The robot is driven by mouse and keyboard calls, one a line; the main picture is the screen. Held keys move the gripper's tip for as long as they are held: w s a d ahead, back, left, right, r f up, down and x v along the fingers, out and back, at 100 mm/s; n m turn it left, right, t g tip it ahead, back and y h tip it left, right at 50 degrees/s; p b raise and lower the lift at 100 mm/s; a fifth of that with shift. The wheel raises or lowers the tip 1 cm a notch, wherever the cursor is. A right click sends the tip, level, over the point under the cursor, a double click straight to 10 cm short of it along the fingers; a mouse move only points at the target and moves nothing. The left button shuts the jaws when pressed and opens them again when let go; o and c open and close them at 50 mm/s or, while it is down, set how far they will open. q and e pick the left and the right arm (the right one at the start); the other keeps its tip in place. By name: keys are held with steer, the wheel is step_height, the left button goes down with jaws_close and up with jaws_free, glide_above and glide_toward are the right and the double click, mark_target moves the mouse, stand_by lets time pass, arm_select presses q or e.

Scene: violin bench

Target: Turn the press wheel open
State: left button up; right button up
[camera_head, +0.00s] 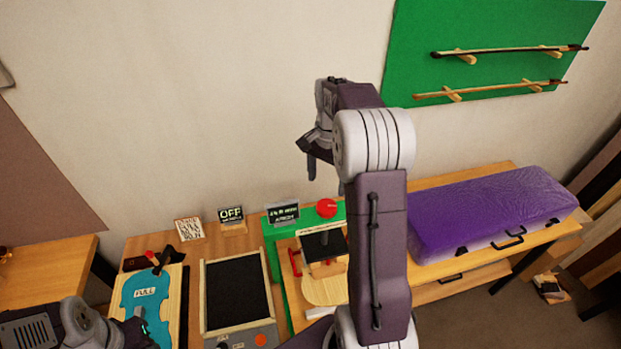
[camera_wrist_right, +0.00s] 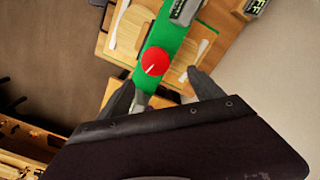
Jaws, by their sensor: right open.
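The press wheel (camera_head: 326,208) is a round red knob at the top of a green press frame (camera_head: 275,260) on the bench. In the right wrist view the red wheel (camera_wrist_right: 154,61) has a white pointer line and sits on the green beam (camera_wrist_right: 163,32). My right gripper (camera_head: 325,178) is raised above the wheel, pointing down. In the wrist view its open fingers (camera_wrist_right: 160,86) lie either side of the beam, with the wheel just beyond the tips, apart from them. My left gripper (camera_head: 138,332) is low at the left, over a teal violin-shaped piece; its jaws are unclear.
A purple case (camera_head: 488,212) lies on the bench at the right. A dark panel (camera_head: 236,293), an OFF sign (camera_head: 231,214) and a small display (camera_head: 283,213) stand left of the press. The teal piece (camera_head: 145,293) is marked FULL. Bows hang on a green wall board (camera_head: 485,30).

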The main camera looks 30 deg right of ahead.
mark_target(326, 206)
steer(key=shift+s, duration=0.15)
steer(key=f, duration=0.1)
steer(key=s+f, duration=0.1)
steer(key=a+f+p, duration=0.1)
steer(key=shift+s+f, duration=0.2)
steer(key=shift+s, duration=0.2)
steer(key=f, duration=0.1)
steer(key=f+p, duration=0.1)
steer(key=f, duration=0.1)
steer(key=w+f, duration=0.1)
steer(key=f, duration=0.1)
steer(key=shift+w+d+f, duration=0.1)
steer(key=shift+d+f, duration=0.05)
steer(key=shift+d, duration=0.15)
steer(key=shift+s+a, duration=0.2)
steer(key=shift+s, duration=0.1)
arm_select(q)
steer(key=shift+s+a+r, duration=0.2)
steer(key=shift+s+r, duration=0.1)
steer(key=shift+r, duration=0.3)
steer(key=shift+s+a+r, duration=0.15)
steer(key=shift+s+r, duration=0.1)
steer(key=shift+r, duration=0.3)
arm_select(e)
steer(key=shift+w, duration=0.1)
steer(key=c, duration=1.4)
